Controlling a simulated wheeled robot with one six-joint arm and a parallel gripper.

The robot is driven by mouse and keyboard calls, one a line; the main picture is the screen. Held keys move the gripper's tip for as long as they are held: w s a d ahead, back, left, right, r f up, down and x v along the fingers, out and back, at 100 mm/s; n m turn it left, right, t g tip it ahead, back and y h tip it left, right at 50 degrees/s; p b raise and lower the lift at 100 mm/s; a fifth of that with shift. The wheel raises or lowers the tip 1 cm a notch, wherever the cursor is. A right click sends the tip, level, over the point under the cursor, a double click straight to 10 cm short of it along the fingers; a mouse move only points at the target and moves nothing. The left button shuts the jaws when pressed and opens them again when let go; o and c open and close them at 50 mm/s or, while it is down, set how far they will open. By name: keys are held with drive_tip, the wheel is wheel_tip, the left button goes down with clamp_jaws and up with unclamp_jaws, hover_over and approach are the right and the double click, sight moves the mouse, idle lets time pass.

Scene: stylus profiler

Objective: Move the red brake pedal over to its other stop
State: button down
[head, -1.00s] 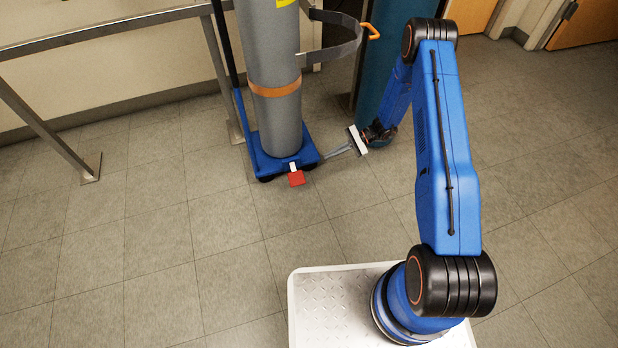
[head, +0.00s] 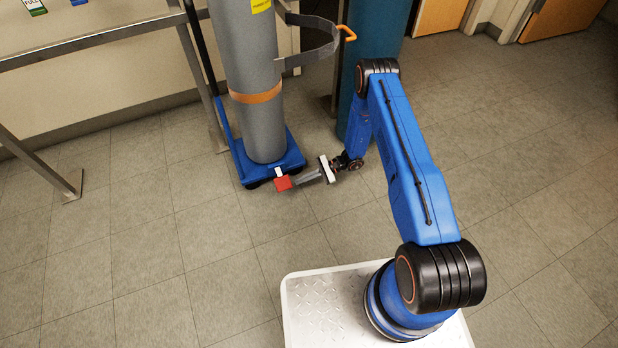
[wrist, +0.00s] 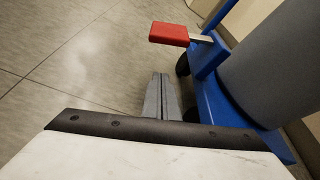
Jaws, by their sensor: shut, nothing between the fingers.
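The red brake pedal (head: 283,183) sits at the front edge of the blue cylinder cart (head: 240,168), on a short pale lever. In the wrist view the pedal (wrist: 169,34) is at the top centre, its lever running right to the blue cart base (wrist: 215,75). My gripper (head: 297,182) is shut and empty, just right of the pedal in the head view. In the wrist view my gripper's fingertips (wrist: 160,78) are together and point toward the pedal, below it in the picture. I cannot tell whether they touch it.
A grey gas cylinder (head: 245,120) with an orange band stands on the cart. A teal cylinder (head: 375,60) stands behind my arm. A metal-framed bench (head: 100,50) runs along the wall at left. The tiled floor (head: 130,270) in front is clear.

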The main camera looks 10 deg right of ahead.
sight(288, 183)
drive_tip(key=x, duration=0.3)
drive_tip(key=shift+a+f, duration=0.1)
drive_tip(key=shift+a, duration=0.05)
drive_tip(key=shift+s+a+r, duration=0.1)
drive_tip(key=shift+s+r, duration=0.05)
drive_tip(key=shift+r, duration=0.15)
drive_tip(key=shift+s+r, duration=0.2)
drive_tip(key=shift+r, duration=0.45)
drive_tip(key=shift+s+r, duration=0.45)
drive_tip(key=shift+r, duration=0.4)
drive_tip(key=shift+r, duration=0.1)
drive_tip(key=shift+s+d+r+m+g, duration=0.15)
drive_tip(key=shift+r+m+g, duration=0.1)
drive_tip(key=shift+r+m, duration=0.2)
drive_tip(key=shift+s+r+m+g, duration=0.2)
drive_tip(key=shift+r+m, duration=0.15)
drive_tip(key=shift+r, duration=0.25)
drive_tip(key=shift+s+d+r+m+g, duration=0.15)
drive_tip(key=shift+r+m+g, duration=0.1)
drive_tip(key=shift+r+m, duration=0.2)
drive_tip(key=shift+r, duration=0.1)
